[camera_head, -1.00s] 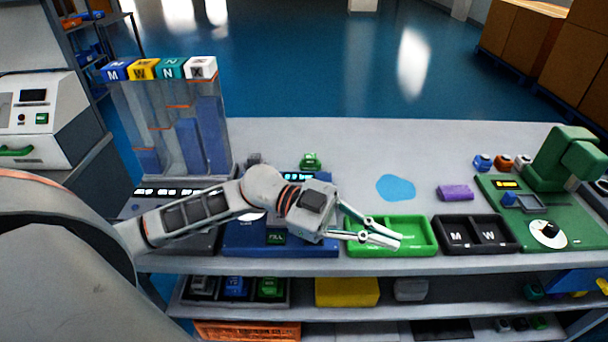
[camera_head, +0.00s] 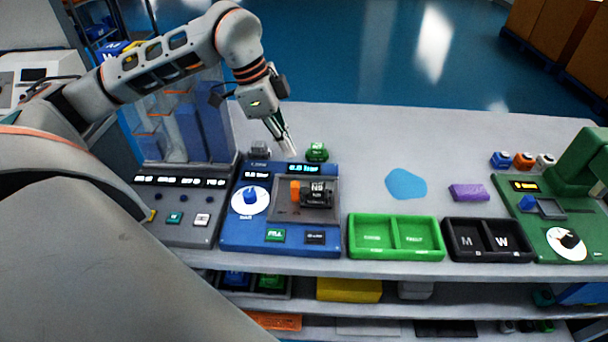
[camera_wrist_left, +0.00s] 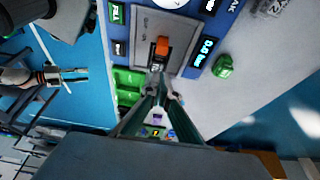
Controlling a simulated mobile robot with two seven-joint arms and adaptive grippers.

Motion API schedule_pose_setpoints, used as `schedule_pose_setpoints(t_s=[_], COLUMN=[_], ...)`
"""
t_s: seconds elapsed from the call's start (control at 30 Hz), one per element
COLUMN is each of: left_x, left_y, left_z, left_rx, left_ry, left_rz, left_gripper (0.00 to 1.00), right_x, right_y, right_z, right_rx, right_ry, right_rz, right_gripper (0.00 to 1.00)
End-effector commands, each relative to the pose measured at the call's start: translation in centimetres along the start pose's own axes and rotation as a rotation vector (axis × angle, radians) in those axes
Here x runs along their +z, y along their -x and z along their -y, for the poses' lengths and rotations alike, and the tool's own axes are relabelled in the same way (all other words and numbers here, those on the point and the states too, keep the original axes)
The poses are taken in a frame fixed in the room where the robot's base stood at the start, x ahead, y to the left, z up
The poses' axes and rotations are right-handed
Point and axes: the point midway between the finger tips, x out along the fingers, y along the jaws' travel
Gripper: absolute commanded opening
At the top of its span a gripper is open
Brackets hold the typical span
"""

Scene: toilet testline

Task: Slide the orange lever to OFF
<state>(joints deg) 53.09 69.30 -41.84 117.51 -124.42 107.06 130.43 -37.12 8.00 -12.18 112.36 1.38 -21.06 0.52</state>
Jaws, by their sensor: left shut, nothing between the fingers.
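The orange lever (camera_head: 295,190) stands on the grey recessed plate (camera_head: 285,213) of the blue panel (camera_head: 233,232), left of a black block (camera_head: 318,194). In the left wrist view the lever (camera_wrist_left: 162,46) is just beyond my fingertips. No OFF marking can be read. My left gripper (camera_head: 289,151) is shut and empty, pointing down behind the blue panel's back edge, apart from the lever. Its fingers (camera_wrist_left: 161,92) also show in the wrist view. My right gripper (camera_wrist_left: 75,75) shows small at the left of the wrist view; its jaw state is unclear.
A blue dial (camera_head: 250,197) sits left of the lever. A green block (camera_head: 317,152) and a grey block (camera_head: 259,149) stand behind the panel, near my left gripper. The green tray (camera_head: 395,255) and black tray (camera_head: 487,256) lie to the right. The table's middle back is clear.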

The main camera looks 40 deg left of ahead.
Motion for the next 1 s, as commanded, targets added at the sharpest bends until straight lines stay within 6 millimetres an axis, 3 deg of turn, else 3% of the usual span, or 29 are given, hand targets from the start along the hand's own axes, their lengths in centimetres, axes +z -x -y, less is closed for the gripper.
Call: schedule_pose_setpoints(t_s=[0.33, 0.8, 1.0], left_x=[-0.1, -0.1, -0.1], left_y=[-0.9, -8.3, -9.9], left_z=[-0.1, -0.1, -0.1], left_rx=[0.003, 0.005, 0.004], left_ry=[-0.004, -0.004, -0.005], left_rz=[-0.002, -0.001, -0.003], left_gripper=[0.00, 0.00, 0.00], right_x=[0.1, -0.2, -0.2], right_y=[0.0, 0.1, 0.2], right_z=[0.0, 0.0, 0.0], right_rx=[0.000, 0.000, 0.000], right_ry=[0.000, 0.000, 0.000], right_rz=[0.001, 0.000, -0.001], right_gripper=[0.40, 0.40, 0.40])
